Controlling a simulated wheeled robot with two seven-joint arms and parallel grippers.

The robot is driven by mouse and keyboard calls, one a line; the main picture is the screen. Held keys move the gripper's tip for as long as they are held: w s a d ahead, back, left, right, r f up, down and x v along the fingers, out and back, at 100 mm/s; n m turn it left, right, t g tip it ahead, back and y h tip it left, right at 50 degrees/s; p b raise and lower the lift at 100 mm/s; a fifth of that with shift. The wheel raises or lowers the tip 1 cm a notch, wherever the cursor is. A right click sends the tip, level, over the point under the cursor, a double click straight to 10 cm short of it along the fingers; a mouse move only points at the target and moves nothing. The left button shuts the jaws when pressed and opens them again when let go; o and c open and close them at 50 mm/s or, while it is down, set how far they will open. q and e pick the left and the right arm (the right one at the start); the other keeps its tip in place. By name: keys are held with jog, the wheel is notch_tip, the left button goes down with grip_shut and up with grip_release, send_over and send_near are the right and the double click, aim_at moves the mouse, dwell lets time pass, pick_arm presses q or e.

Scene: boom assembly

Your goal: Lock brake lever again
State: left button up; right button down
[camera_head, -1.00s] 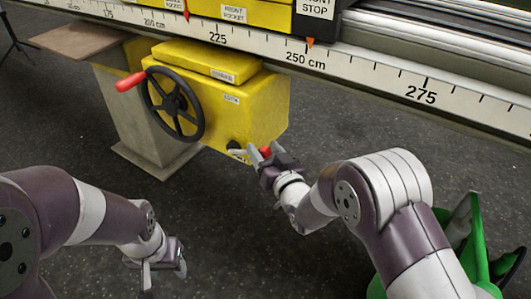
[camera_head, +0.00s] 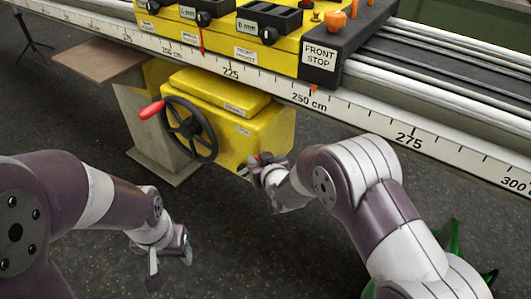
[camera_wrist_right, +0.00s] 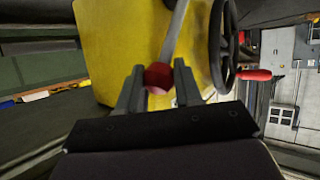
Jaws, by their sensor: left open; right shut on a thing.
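The brake lever shows in the right wrist view as a grey rod (camera_wrist_right: 174,35) ending in a red ball knob (camera_wrist_right: 158,77). The rod runs up across the face of the yellow box (camera_wrist_right: 120,45). My right gripper (camera_wrist_right: 158,88) is shut on the red knob, one finger on each side. In the head view my right gripper (camera_head: 257,163) is at the lower right of the yellow box (camera_head: 262,130) and mostly hides the lever. My left gripper (camera_head: 168,268) is open and empty above the floor, well apart from the box.
A black handwheel (camera_head: 188,130) with a red handle (camera_head: 152,109) sits on the box's front. Above runs a white scale rail (camera_head: 345,115) with a yellow carriage (camera_head: 245,35) and a black front stop (camera_head: 320,58). A green object (camera_head: 455,240) stands at the lower right.

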jog(key=shift+w+a+r, duration=0.1)
jog(key=shift+r, duration=0.05)
jog(key=c, duration=0.8)
grip_release()
